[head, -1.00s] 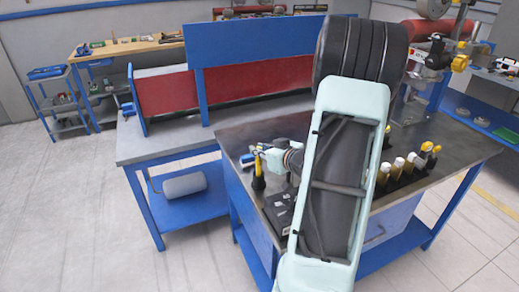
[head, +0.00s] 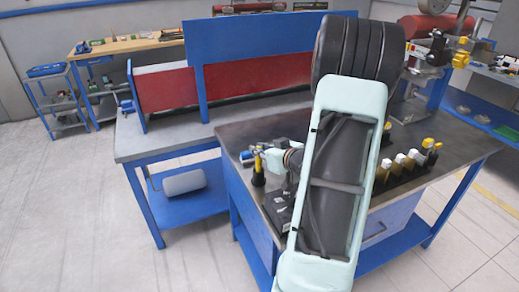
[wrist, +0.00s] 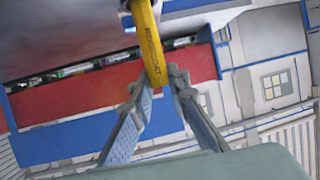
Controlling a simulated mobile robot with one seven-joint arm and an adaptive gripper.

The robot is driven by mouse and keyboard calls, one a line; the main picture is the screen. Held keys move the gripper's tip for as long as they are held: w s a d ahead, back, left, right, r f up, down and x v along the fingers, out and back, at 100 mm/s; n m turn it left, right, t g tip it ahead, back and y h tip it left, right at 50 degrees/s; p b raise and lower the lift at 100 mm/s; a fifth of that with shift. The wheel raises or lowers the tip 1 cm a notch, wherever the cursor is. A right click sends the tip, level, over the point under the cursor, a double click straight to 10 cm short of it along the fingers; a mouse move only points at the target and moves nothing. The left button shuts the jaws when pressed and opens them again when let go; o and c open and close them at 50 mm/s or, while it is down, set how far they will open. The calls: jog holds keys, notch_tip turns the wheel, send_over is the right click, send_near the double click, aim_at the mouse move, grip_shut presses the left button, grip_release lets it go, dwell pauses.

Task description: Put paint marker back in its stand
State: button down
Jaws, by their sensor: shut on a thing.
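The paint marker is yellow with dark lettering and shows in the wrist view (wrist: 149,42), running from between my fingertips up past the top edge. My gripper (wrist: 158,84) is shut on it near its lower end in that picture. In the head view my gripper (head: 264,151) is over the near left part of the dark tabletop. A small yellow piece (head: 257,161) shows there above a black upright body (head: 258,177). I cannot tell whether this body is the stand or part of the marker. My arm hides the middle of the bench.
The dark bench top (head: 245,133) has several bottles with white and yellow caps (head: 400,160) on its right side. A black box (head: 279,208) lies near the front edge, partly behind my arm. A red and blue panel (head: 255,72) stands behind. The left grey bench (head: 160,140) is mostly clear.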

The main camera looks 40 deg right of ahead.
jog(key=c, duration=1.8)
grip_release()
jog(key=v, duration=1.2)
